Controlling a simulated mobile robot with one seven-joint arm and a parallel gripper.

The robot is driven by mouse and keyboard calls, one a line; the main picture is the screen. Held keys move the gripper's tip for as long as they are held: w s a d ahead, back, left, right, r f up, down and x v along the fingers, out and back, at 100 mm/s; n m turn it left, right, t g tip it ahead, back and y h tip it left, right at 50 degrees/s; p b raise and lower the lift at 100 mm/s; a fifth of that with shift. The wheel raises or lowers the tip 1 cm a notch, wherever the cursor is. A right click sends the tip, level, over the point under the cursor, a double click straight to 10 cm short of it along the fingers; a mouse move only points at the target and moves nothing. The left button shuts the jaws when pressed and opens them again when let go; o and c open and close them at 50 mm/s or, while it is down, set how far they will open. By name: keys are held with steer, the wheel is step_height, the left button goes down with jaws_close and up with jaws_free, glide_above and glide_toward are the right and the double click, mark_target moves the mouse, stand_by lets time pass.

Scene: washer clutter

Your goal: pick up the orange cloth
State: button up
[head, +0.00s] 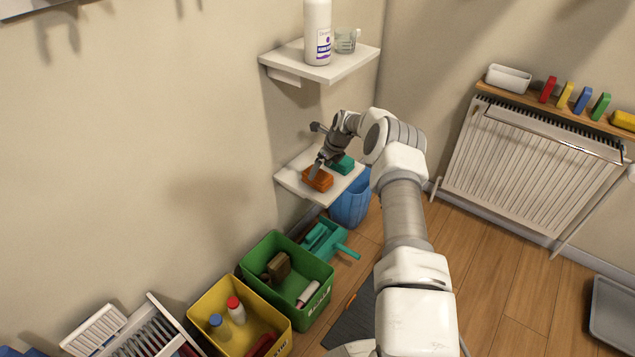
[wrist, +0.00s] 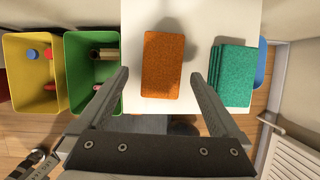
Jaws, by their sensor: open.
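The orange cloth (head: 317,180) lies flat on the lower white wall shelf (head: 289,174), near its front. In the wrist view the orange cloth (wrist: 163,65) is a rounded rectangle between and ahead of the two fingers. My gripper (wrist: 158,82) is open, one finger to each side of the cloth, with bare shelf showing between fingers and cloth. In the head view my gripper (head: 318,165) is over the cloth and hides part of it. I cannot tell the exact height gap.
Folded green cloths (wrist: 232,75) lie to the right on the same shelf. An upper shelf (head: 325,70) holds a white bottle (head: 317,32) and a glass cup (head: 345,40). Below stand a blue bin (head: 350,203), a green crate (head: 318,268) and a yellow crate (head: 205,304).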

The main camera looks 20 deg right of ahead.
mark_target(318, 174)
steer(key=b+x, duration=0.2)
steer(key=x, duration=0.2)
steer(key=shift+d+b, duration=0.15)
steer(key=shift+b, duration=0.15)
steer(key=shift+w+f+b, duration=0.3)
steer(key=shift+f, duration=0.35)
steer(key=shift+f+b, duration=0.25)
steer(key=shift+b, duration=0.15)
steer(key=c, duration=1.2)
steer(key=shift+r, duration=0.1)
steer(key=shift+c, duration=0.2)
